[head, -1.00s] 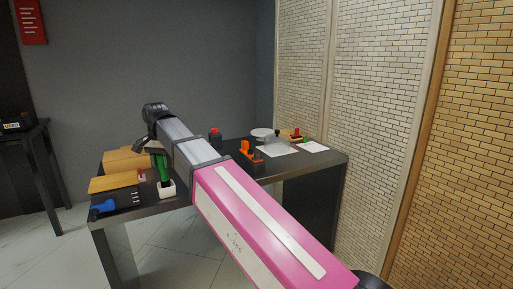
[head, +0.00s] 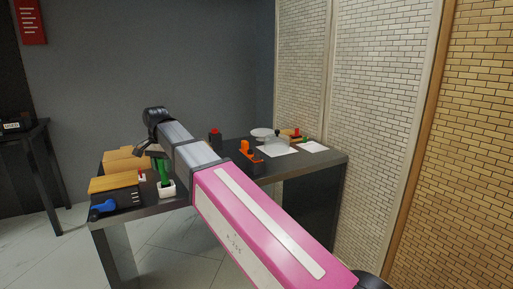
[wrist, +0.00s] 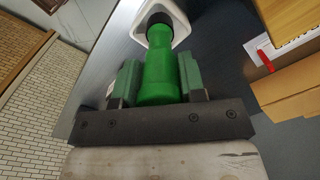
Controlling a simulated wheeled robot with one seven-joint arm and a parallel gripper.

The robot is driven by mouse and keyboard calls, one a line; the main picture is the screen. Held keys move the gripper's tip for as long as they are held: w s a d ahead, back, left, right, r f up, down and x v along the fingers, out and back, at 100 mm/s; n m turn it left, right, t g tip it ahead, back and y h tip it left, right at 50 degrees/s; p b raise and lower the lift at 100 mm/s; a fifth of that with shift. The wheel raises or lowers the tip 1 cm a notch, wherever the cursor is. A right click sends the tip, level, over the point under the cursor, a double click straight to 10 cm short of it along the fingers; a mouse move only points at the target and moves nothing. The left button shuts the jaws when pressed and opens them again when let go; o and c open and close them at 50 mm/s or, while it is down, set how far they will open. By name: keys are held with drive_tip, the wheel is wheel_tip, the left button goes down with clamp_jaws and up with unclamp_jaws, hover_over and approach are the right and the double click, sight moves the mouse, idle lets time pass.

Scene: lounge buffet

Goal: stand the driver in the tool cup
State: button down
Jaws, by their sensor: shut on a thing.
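The driver has a green handle (head: 164,172) with a black end. It is close to upright in the head view, directly above the white tool cup (head: 167,190). In the wrist view the driver (wrist: 160,78) lies between the two fingers of my gripper (wrist: 158,84), which is shut on it. Its black end overlaps the mouth of the cup (wrist: 179,26) there. Its lower end is hidden, so I cannot tell how deep it reaches. In the head view my gripper (head: 153,151) is at the top of the handle.
The cup stands on a dark table (head: 150,216) near its front edge. To its left are a blue-handled tool (head: 103,208) and brown boxes (head: 117,182).

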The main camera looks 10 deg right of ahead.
drive_tip(key=shift+f, duration=0.7)
drive_tip(key=c, duration=0.6)
unclamp_jaws()
drive_tip(key=shift+r, duration=0.1)
